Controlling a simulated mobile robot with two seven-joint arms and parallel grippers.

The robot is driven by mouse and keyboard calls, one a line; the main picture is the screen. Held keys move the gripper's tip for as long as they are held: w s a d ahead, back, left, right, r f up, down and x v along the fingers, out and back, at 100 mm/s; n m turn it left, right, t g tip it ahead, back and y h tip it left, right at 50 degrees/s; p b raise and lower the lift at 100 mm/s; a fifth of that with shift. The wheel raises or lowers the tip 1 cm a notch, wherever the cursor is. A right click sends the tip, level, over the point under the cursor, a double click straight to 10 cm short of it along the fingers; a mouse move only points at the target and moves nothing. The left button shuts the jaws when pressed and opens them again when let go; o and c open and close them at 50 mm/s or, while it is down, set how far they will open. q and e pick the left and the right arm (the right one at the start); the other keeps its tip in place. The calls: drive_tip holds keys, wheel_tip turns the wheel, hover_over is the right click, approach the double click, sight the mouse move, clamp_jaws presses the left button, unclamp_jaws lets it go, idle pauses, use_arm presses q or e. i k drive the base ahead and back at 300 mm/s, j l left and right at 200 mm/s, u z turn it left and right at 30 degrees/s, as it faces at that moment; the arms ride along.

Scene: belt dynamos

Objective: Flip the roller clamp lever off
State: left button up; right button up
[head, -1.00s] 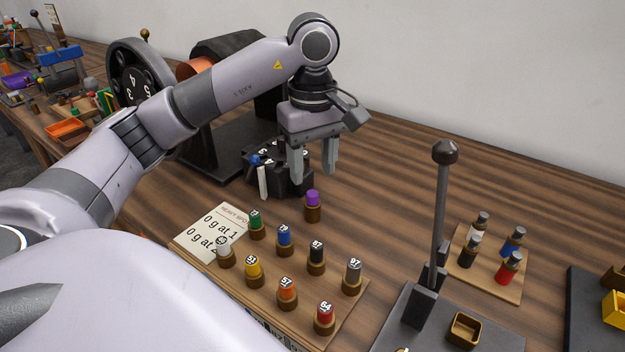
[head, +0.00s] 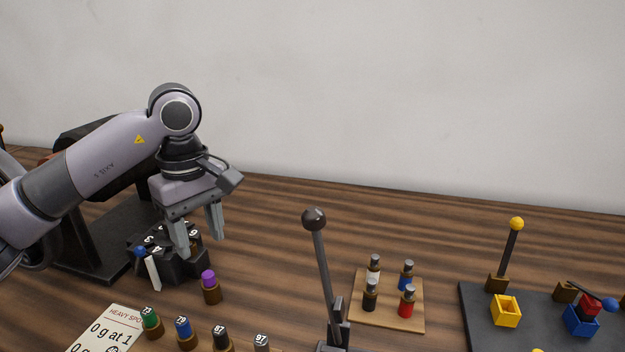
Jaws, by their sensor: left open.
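My left gripper (head: 198,245) is open and empty, pointing down just above a black numbered block (head: 178,264). A small blue-knobbed piece (head: 140,252) with a white strip sits at that block's left side. A tall grey lever (head: 323,272) with a dark ball knob stands at lower centre, leaning slightly left. A yellow-knobbed lever (head: 509,250) stands upright at right, and a blue-knobbed lever (head: 590,294) lies low and tilted beside it. I cannot tell which of these is the roller clamp lever. My right gripper is not in view.
A wooden board (head: 394,317) holds several coloured capped weights. A purple-capped weight (head: 211,288) stands near the numbered block. More weights line the lower left beside a paper card (head: 107,325). A dark plate (head: 477,312) carries yellow and blue cups. The table behind the tall lever is clear.

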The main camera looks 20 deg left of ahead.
sight(137, 262)
drive_tip(key=k, duration=1)
